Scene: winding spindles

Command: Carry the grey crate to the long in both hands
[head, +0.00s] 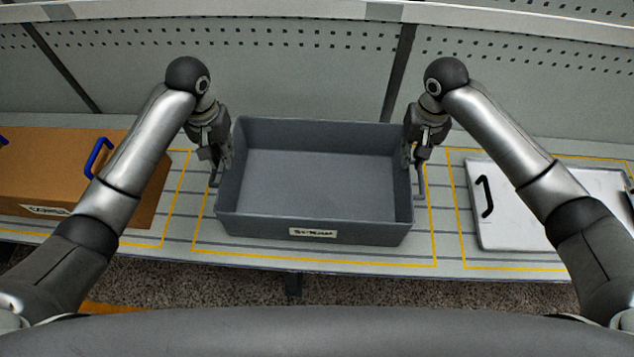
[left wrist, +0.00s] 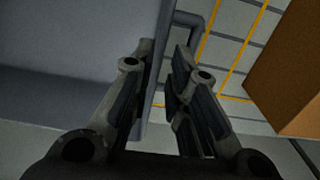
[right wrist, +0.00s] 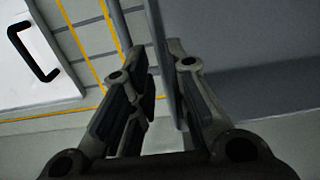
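The grey crate (head: 255,226) is an open, empty box with a white label on its front wall, standing level inside a yellow outline. It has grey bar handles on its left and right ends. My left gripper (head: 220,163) is at the crate's left end, and my right gripper (head: 413,163) is at its right end. In the left wrist view my gripper (left wrist: 160,72) has its fingers apart, with the crate's end wall (left wrist: 158,30) running between them. The right wrist view shows my other gripper (right wrist: 160,68) likewise spread around the opposite wall (right wrist: 158,30). Contact is unclear.
A brown box (head: 150,205) with blue handles stands at the left. A white tray or lid (head: 500,236) with black handles lies at the right. A perforated back panel (head: 300,45) rises behind the slatted surface (head: 320,255). Narrow free strips flank the crate.

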